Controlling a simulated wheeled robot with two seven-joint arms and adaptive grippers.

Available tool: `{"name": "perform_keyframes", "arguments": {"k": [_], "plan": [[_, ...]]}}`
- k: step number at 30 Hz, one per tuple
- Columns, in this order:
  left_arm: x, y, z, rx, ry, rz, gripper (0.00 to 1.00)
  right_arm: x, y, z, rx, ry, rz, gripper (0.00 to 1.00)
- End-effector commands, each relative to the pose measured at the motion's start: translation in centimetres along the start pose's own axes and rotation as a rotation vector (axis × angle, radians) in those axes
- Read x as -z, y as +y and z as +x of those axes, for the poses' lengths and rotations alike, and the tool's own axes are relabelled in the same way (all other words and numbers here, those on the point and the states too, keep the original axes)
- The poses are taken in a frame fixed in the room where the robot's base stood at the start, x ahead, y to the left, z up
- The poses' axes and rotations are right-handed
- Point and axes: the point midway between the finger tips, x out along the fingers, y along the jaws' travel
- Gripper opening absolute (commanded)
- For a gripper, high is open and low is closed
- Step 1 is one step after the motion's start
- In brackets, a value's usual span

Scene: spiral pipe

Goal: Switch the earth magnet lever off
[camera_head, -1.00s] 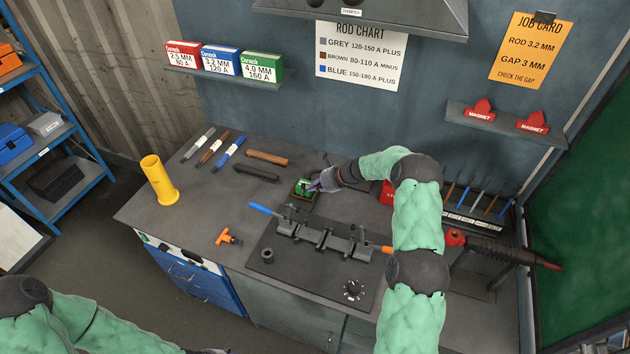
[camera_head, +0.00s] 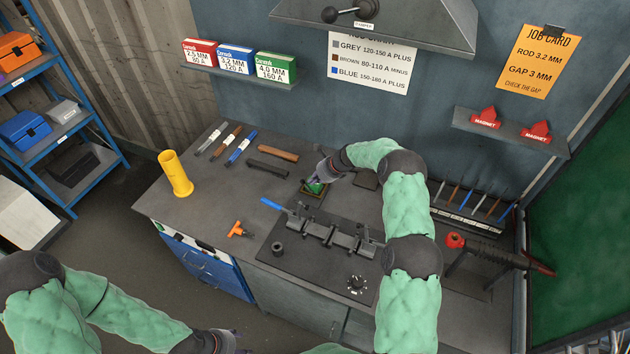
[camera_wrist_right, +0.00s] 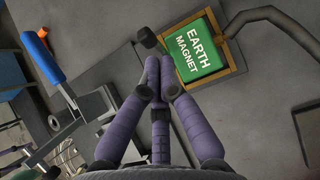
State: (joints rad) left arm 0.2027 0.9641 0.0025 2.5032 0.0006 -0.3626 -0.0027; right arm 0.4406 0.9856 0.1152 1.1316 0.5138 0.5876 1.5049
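The earth magnet is a green block lettered EARTH MAGNET (camera_wrist_right: 196,48) in a tan frame; it also shows on the bench in the head view (camera_head: 314,188). A short dark knob (camera_wrist_right: 146,38), possibly the lever end, sits at the frame's left corner. My right gripper (camera_wrist_right: 162,72) has its purple fingers drawn together just beside the block and knob, with nothing visible between them. In the head view the right gripper (camera_head: 322,178) is over the block's far edge; contact cannot be told. My left gripper (camera_head: 222,342) is partly seen at the bottom, its fingers unclear.
A dark clamp fixture (camera_head: 330,232) on a plate stands in front of the magnet, with a blue handle (camera_wrist_right: 42,56) at its left. An orange tool (camera_head: 238,229) and a yellow cup (camera_head: 176,173) are left. A torch-like tool (camera_head: 500,254) is right. A cable (camera_wrist_right: 275,14) runs by the magnet.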

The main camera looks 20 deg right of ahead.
Motion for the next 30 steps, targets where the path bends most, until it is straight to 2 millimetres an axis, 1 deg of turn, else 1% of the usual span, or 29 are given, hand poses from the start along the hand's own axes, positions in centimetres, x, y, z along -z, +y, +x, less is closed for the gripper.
{"name": "perform_keyframes", "arguments": {"k": [13,25,28,30], "plan": [[0.0,0.3,-1.0,0.0,0.001,0.0,0.49,-0.9,0.0,-1.3,-0.001,0.0,0.0,0.0],[0.0,0.4,-1.0,0.0,0.0,0.0,0.49,-1.0,0.0,-1.4,-0.001,0.0,0.0,0.0],[0.0,0.5,-1.5,0.0,0.0,0.0,0.49,-1.3,0.0,-2.1,0.0,-0.001,-0.001,0.0],[-0.1,0.7,-2.0,0.0,0.0,0.0,0.49,-1.6,0.0,-3.0,0.0,-0.001,-0.001,0.0]]}}
